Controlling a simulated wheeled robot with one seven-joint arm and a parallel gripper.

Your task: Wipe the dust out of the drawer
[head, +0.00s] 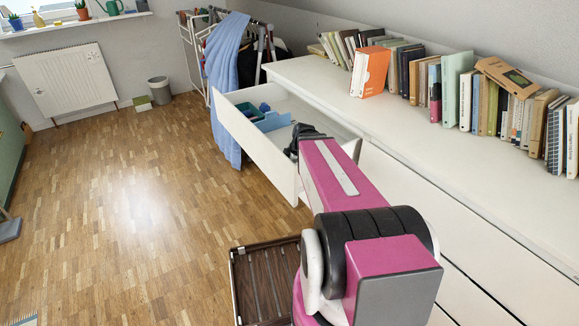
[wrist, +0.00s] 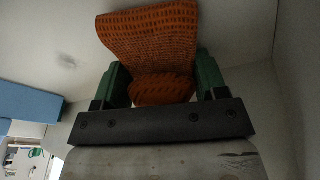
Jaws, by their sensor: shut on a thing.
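The open drawer (head: 246,132) is white and pulled out of the long white dresser. My arm reaches over its front panel, and the dark wrist part shows inside it in the head view, with the fingertips hidden. In the wrist view my gripper (wrist: 158,88) has green fingers shut on an orange woven cloth (wrist: 150,32). The cloth bulges between the fingers and spreads out beyond them. The drawer's pale interior (wrist: 235,30) surrounds it, and I cannot tell whether the cloth touches the floor. A small pale grey patch (wrist: 65,61), possibly dust, lies left of the cloth.
A blue tray (head: 272,122) with small blue items sits in the drawer's far part; a blue shape (wrist: 28,98) shows at left in the wrist view. Books (head: 410,75) line the dresser top. A blue cloth (head: 226,85) hangs beside the drawer. The wooden floor at left is mostly clear.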

